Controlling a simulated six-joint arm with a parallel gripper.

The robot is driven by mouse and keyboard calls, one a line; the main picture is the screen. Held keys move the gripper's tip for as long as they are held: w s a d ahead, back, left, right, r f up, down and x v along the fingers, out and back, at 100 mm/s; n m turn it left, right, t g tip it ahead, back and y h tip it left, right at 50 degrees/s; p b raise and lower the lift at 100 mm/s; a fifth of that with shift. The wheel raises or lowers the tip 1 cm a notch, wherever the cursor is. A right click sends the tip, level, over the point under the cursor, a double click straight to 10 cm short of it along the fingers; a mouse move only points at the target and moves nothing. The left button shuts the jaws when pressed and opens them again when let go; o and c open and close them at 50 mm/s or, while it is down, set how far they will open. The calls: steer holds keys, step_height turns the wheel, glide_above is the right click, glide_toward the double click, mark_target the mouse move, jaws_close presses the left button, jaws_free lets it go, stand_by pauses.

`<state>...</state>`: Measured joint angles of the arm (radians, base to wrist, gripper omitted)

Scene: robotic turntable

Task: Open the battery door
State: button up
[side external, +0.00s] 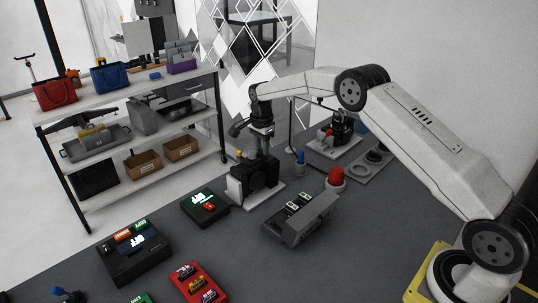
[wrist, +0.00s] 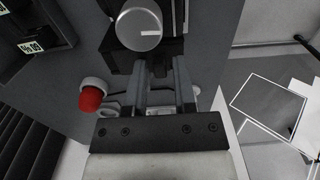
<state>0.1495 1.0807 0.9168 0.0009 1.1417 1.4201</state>
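My gripper (side external: 262,150) points down at the top of a black box-shaped device (side external: 262,177), which stands on a light base. In the wrist view, my two fingers (wrist: 161,68) stand apart, with dark parts of the device (wrist: 172,50) just beyond and between their tips. I cannot tell whether they touch it. A round silver knob (wrist: 139,28) is on the device, just ahead of the fingers. No part is clearly recognisable as the battery door; it may be hidden or too small to tell.
A red dome button (side external: 335,176) stands right of the device; it also shows in the wrist view (wrist: 91,98). A grey holder (side external: 300,222) with small labelled parts lies in front. Black display boxes (side external: 204,208) and a red tray (side external: 190,285) are nearby. A shelf (side external: 130,130) stands behind.

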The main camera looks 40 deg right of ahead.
jaws_close()
steer(key=shift+s+r+t, duration=0.15)
steer(key=shift+r+t, duration=0.05)
steer(key=shift+t, duration=0.3)
steer(key=shift+s+r+t, duration=0.35)
steer(key=shift+t, duration=0.65)
steer(key=shift+s+r+t, duration=0.2)
steer(key=shift+s+t, duration=0.05)
steer(key=shift+t, duration=0.45)
steer(key=shift+s+r+t, duration=0.15)
steer(key=shift+s+t, duration=0.1)
steer(key=shift+t, duration=0.45)
steer(key=shift+s+r+t, duration=0.1)
steer(key=shift+t, duration=0.2)
steer(key=shift+o, duration=2)
jaws_free()
steer(key=shift+r, duration=0.1)
